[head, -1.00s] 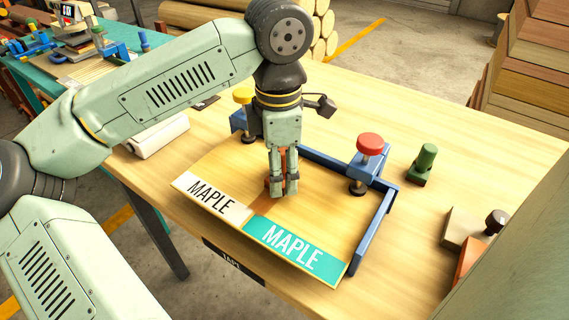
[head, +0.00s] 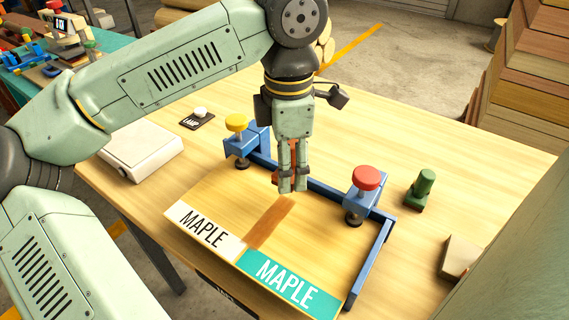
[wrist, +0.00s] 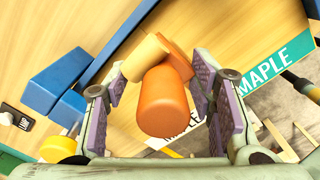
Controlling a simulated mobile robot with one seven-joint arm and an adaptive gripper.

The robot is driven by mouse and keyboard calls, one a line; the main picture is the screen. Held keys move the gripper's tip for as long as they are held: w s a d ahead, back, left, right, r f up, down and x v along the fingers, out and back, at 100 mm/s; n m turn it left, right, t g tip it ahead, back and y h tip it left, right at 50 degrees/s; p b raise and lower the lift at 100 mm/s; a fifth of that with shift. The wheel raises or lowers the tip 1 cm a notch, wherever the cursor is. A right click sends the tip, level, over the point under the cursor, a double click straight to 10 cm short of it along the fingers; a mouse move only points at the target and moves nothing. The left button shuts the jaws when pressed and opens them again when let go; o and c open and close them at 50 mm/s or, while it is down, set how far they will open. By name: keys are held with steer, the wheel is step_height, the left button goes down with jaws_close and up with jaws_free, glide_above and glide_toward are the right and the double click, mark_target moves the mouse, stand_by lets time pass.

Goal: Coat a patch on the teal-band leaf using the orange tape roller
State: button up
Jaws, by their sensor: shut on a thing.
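My gripper (head: 291,187) is shut on the orange tape roller (head: 277,179), above the far end of a brown strip (head: 268,222). In the wrist view the roller's rounded orange handle (wrist: 163,102) sits between the pads, with a tan part (wrist: 145,55) beyond it. I cannot tell whether the roller touches the wood. The teal-band leaf (head: 320,232) lies on the right, its teal band reading MAPLE (head: 289,281). A leaf with a white MAPLE band (head: 204,229) lies beside it on the left. The strip runs along their joint down to the bands.
A blue frame (head: 325,187) borders the leaves, with a yellow-knob clamp (head: 236,122) and a red-knob clamp (head: 366,178). A green-handled tool (head: 421,188) and a tan block (head: 457,257) stand right. A white box (head: 140,150) and LAMP switch (head: 198,118) are left.

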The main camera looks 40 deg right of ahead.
steer(key=shift+r+p, duration=0.75)
steer(key=shift+r, duration=0.8)
